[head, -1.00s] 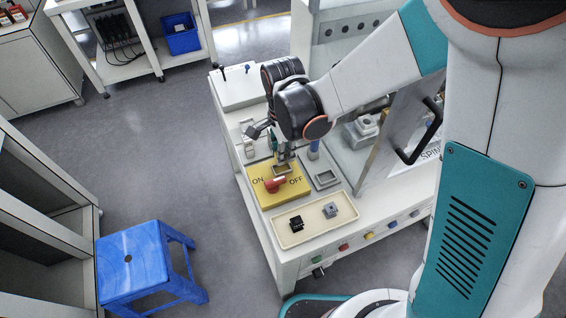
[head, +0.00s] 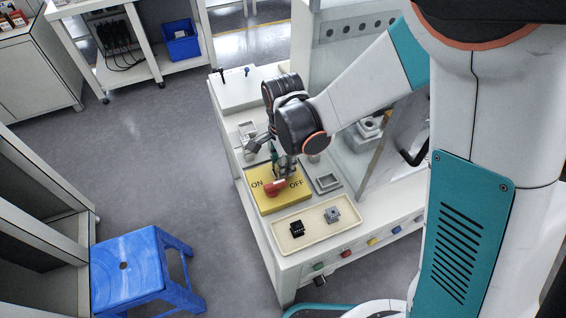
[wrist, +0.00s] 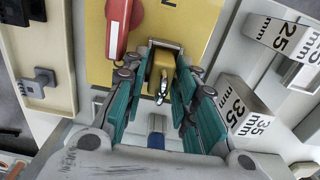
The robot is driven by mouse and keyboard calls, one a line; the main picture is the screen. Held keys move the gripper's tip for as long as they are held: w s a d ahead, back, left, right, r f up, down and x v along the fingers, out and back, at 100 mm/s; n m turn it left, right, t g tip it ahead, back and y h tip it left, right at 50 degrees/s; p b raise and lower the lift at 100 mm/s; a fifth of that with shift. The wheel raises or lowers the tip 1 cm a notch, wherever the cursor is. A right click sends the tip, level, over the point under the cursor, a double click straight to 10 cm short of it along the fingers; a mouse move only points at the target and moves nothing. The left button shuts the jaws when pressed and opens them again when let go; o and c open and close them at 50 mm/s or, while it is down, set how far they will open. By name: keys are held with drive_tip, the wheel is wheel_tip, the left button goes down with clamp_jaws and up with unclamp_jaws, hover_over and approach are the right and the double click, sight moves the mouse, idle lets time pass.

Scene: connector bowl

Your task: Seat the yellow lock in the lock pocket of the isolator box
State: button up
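The yellow isolator box (head: 266,204) is marked ON and OFF and has a red handle (head: 275,187) on top. The handle also shows in the wrist view (wrist: 118,28). My gripper (head: 286,170) points down over the far part of the box. In the wrist view, its teal fingers (wrist: 164,62) close around the yellow lock (wrist: 163,64), which has a silvery metal part towards the camera. The lock pocket is mostly hidden behind the fingers and lock. Only a dark edge shows by the fingertips. I cannot tell how deep the lock sits.
A cream tray (head: 286,246) in front holds a black part (head: 297,229) and a grey part (head: 332,215). A grey open frame (head: 326,181) lies right of the box. Blocks marked 25 mm (wrist: 284,36) and 35 mm (wrist: 243,104) stand nearby. A glass-sided machine rises behind.

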wheel_tip(320, 180, up, 12)
drive_tip(key=p, duration=0.4)
drive_tip(key=shift+r, duration=0.15)
idle(0.4)
